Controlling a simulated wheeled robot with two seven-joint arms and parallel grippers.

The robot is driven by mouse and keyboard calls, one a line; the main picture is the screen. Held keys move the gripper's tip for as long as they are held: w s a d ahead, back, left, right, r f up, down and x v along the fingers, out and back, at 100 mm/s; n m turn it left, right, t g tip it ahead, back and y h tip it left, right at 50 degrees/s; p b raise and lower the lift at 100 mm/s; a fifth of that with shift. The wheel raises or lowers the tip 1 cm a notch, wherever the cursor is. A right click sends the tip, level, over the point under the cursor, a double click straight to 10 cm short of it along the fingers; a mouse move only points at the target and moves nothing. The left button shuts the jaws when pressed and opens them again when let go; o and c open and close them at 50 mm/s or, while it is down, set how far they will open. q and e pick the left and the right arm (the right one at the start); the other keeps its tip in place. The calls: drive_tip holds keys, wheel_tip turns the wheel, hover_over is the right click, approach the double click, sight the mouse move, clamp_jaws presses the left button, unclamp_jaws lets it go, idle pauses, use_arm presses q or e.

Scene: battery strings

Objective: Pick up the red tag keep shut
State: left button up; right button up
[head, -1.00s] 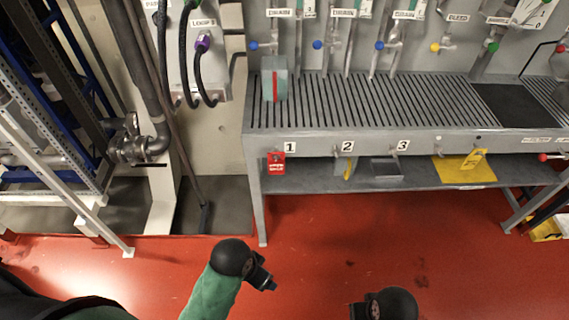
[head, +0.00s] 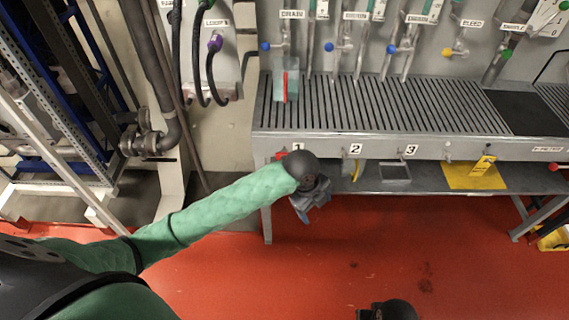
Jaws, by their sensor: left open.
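The red tag (head: 281,155) hangs under the front edge of the bench below the number 1 label. Only a small red part of it shows, because my left wrist covers the rest. My left gripper (head: 312,208) is open, in front of the bench edge and just right of and below the tag. It looks empty. My right wrist shows at the bottom edge, and its fingers cannot be made out.
The grey slatted bench (head: 410,150) runs along the wall, with a lower shelf beneath. A yellow tag (head: 483,165) and a yellow plate (head: 460,182) are to the right. A grey-green box with a red strip (head: 288,82) stands on the slats. The red floor (head: 350,260) is clear.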

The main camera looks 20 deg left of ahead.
sight(284, 153)
use_arm(q)
drive_tip(key=w+a+r+m+y, duration=0.1)
drive_tip(key=w+a+r+m, duration=0.1)
drive_tip(key=w+a+m, duration=0.1)
drive_tip(key=w+a+r+m, duration=0.2)
drive_tip(key=w+a+r, duration=0.1)
drive_tip(key=w+a, duration=0.3)
drive_tip(key=w+a+r+m+g+y+p, duration=0.1)
drive_tip(key=w+a+r+m, duration=0.2)
drive_tip(key=w+a, duration=0.1)
drive_tip(key=shift+w+a+r+m+y, duration=0.2)
drive_tip(key=shift+a+m+y, duration=0.1)
drive_tip(key=shift+a, duration=0.1)
drive_tip(key=shift+w+a+r, duration=0.1)
drive_tip(key=shift+a, duration=0.25)
drive_tip(key=shift+f, duration=0.7)
drive_tip(key=shift+f+p, duration=0.5)
drive_tip(key=shift+f, duration=0.3)
drive_tip(key=f, duration=0.2)
drive_tip(key=f+p, duration=0.1)
drive_tip(key=shift+w+d+f+p, duration=0.15)
drive_tip(key=shift+d+f+p, duration=0.15)
drive_tip(key=shift+d+f, duration=0.1)
drive_tip(key=shift+f, duration=0.4)
drive_tip(key=c, duration=1)
use_arm(e)
wheel_tip(284, 153, down, 15)
drive_tip(key=shift+s+d, duration=0.15)
